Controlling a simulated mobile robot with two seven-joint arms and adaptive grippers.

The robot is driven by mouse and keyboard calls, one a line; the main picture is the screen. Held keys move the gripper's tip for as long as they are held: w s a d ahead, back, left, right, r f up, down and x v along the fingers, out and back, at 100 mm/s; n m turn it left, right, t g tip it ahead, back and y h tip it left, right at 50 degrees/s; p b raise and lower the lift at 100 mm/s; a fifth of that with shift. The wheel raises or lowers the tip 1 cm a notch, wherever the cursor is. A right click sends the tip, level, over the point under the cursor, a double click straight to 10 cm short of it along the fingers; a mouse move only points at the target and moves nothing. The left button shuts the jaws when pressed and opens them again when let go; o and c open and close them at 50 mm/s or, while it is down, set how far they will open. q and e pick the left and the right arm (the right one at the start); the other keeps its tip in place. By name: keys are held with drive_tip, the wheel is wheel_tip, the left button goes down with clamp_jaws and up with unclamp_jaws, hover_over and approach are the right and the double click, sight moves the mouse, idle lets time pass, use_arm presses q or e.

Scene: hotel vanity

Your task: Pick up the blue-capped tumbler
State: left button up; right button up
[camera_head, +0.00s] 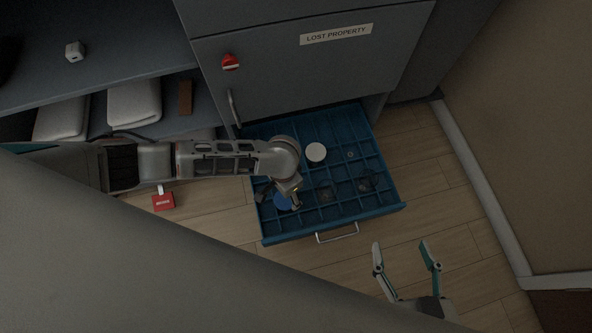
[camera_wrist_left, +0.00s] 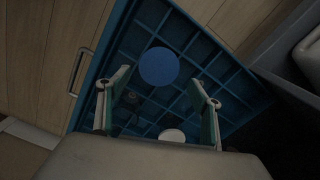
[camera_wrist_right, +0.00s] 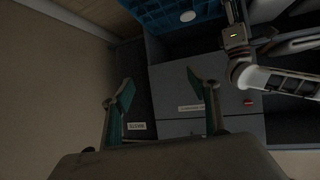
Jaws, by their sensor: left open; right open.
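The blue-capped tumbler (camera_head: 283,203) stands in a front-left compartment of the open blue drawer (camera_head: 385,190). Only its round blue cap shows, partly covered by my left gripper in the head view. In the left wrist view the blue cap (camera_wrist_left: 159,67) lies just beyond and between the fingertips of my left gripper (camera_wrist_left: 160,79). That gripper is open, empty and above the drawer; the exact height gap is unclear. My right gripper (camera_head: 401,245) is open and empty, in front of the drawer to the right.
A white round lid (camera_head: 316,152) sits in a rear compartment, with small dark items (camera_head: 366,182) nearby. The drawer has thin dividers and a front handle (camera_head: 337,233). The grey cabinet (camera_head: 300,70) rises behind. A red tag (camera_head: 163,202) is at left. Floor to the right is clear.

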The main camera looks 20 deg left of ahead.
sight(284, 201)
use_arm(q)
drive_tip(key=f, duration=0.1)
drive_tip(key=f+b, duration=0.1)
drive_tip(key=f, duration=0.1)
drive_tip(key=shift+s+f+b, duration=0.3)
drive_tip(key=shift+b, duration=0.1)
drive_tip(key=shift+s+f+b, duration=0.25)
drive_tip(key=shift+f+b, duration=0.2)
drive_tip(key=shift+f, duration=0.2)
drive_tip(key=shift+s+f+b, duration=0.2)
drive_tip(key=shift+f+b, duration=0.2)
drive_tip(key=shift+f, duration=0.2)
drive_tip(key=shift+f+b, duration=0.5)
drive_tip(key=shift+f, duration=0.35)
drive_tip(key=shift+w, duration=0.25)
drive_tip(key=shift+w+r, duration=0.1)
drive_tip(key=shift+w, duration=0.05)
drive_tip(key=c, duration=1.4)
use_arm(e)
drive_tip(key=a, duration=0.1)
drive_tip(key=a+r+m, duration=0.1)
drive_tip(key=a, duration=0.1)
drive_tip(key=a+m+t+y, duration=0.1)
drive_tip(key=shift+w+a+r, duration=0.15)
drive_tip(key=shift+w+r, duration=0.1)
drive_tip(key=shift+w, duration=0.05)
